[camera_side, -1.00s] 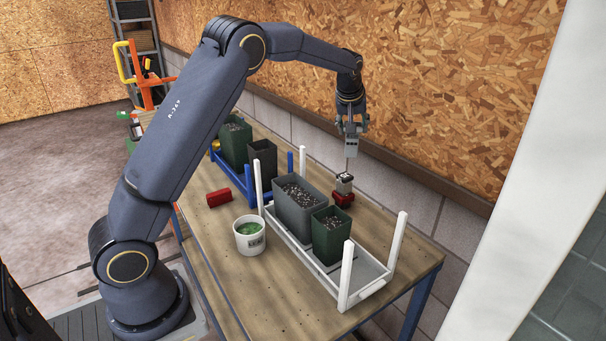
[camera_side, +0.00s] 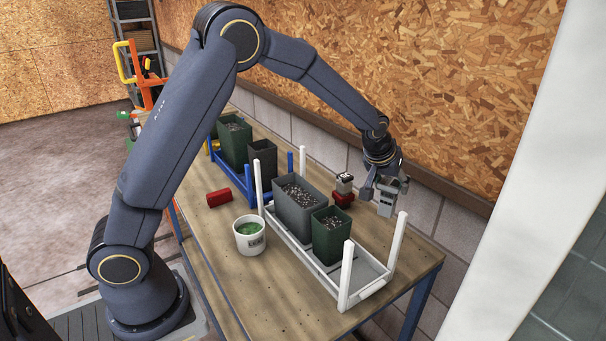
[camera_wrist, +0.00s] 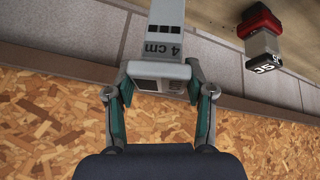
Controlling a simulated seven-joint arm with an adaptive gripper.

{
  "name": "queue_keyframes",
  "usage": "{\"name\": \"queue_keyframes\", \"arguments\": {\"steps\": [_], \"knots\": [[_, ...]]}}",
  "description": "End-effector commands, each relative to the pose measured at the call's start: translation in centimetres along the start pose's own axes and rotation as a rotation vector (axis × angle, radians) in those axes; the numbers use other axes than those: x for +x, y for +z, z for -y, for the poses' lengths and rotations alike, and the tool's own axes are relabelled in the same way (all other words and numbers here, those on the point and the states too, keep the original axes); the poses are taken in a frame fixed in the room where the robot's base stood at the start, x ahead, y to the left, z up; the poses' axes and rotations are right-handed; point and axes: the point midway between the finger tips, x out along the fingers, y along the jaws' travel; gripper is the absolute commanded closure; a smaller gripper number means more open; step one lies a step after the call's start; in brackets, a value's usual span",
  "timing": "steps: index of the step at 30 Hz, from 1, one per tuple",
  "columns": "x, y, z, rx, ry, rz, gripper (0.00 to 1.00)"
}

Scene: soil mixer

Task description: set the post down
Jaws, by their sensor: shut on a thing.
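The post (camera_wrist: 160,35) is a light grey block with dark squares and the marking "4 cm". My gripper (camera_wrist: 160,82) is shut on it, with one finger on each side. In the side view my gripper (camera_side: 384,188) holds the post (camera_side: 386,207) at the back of the bench, right of a red block with a grey top. The post appears to be held above the bench. Its lower end seems clear of the bench, but the exact gap is hard to tell.
The red block (camera_side: 342,199) with a grey top stands left of my gripper. A white rack (camera_side: 366,283) with upright corner posts holds a grey planter (camera_side: 297,214) and a green pot (camera_side: 329,241) in front. The back wall is close behind. Bare bench (camera_side: 415,255) lies to the right.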

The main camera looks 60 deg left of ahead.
Motion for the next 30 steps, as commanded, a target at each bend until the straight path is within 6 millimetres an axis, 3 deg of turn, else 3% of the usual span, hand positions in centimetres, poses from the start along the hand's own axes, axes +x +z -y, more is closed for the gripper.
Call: {"name": "queue_keyframes", "arguments": {"steps": [3,15,27,28,30], "knots": [[2.1,1.3,0.4,0.001,-0.002,0.003,0.82],[6.1,3.8,1.0,0.002,-0.002,0.002,0.82],[6.7,4.1,1.1,0.0,0.0,0.0,0.82],[6.7,4.1,1.1,0.0,0.0,0.0,0.44],[6.7,4.1,1.1,0.0,0.0,0.0,0.37]]}}
